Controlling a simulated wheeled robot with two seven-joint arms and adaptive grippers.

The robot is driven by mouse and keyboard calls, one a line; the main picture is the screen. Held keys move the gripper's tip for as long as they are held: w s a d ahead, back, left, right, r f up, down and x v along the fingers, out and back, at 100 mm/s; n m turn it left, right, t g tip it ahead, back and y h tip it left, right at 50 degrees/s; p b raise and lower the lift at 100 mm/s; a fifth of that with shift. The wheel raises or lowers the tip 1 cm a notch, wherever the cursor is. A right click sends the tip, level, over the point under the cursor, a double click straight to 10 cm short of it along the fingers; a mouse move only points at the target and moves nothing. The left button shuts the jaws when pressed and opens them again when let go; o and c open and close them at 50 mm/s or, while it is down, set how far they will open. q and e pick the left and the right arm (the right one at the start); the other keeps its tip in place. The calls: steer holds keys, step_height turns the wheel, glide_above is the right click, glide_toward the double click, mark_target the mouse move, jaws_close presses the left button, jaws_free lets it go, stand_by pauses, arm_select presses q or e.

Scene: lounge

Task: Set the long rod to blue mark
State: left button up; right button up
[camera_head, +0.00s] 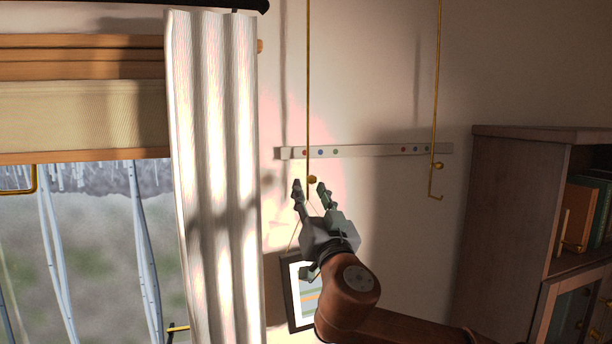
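Two thin brass rods hang down the wall: a left rod (308,90) and a right rod (437,90). I cannot tell for sure which is longer. The left rod crosses a pale strip (365,151) close to a red mark (305,153), left of a blue mark (320,152). A brass knob (312,180) shows low on it. The right rod hangs right of a second blue mark (415,149) and ends in a small hook. My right gripper (310,186) is open, its fingertips on either side of the left rod's knob in the picture; contact is unclear. My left gripper is out of view.
A white curtain (215,180) and a window with a blind (85,115) are at the left. A framed picture (291,290) is partly behind my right arm. A wooden bookcase (510,220) stands at the right.

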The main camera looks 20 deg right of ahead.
mark_target(315, 182)
steer(key=shift+w+d+r+p, duration=0.25)
steer(key=shift+w+r+p, duration=0.05)
steer(key=shift+r, duration=0.25)
steer(key=shift+w+d+r+p, duration=0.25)
steer(key=shift+r, duration=0.25)
steer(key=shift+w+d+p, duration=0.25)
steer(key=shift+w+p, duration=0.05)
steer(key=shift+w, duration=0.85)
steer(key=shift+a, duration=0.2)
steer(key=shift+s, duration=0.2)
steer(key=shift+c, duration=0.2)
steer(key=shift+w, duration=0.15)
steer(key=c, duration=0.5)
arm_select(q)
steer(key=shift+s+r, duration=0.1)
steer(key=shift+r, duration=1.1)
arm_select(e)
jaws_close()
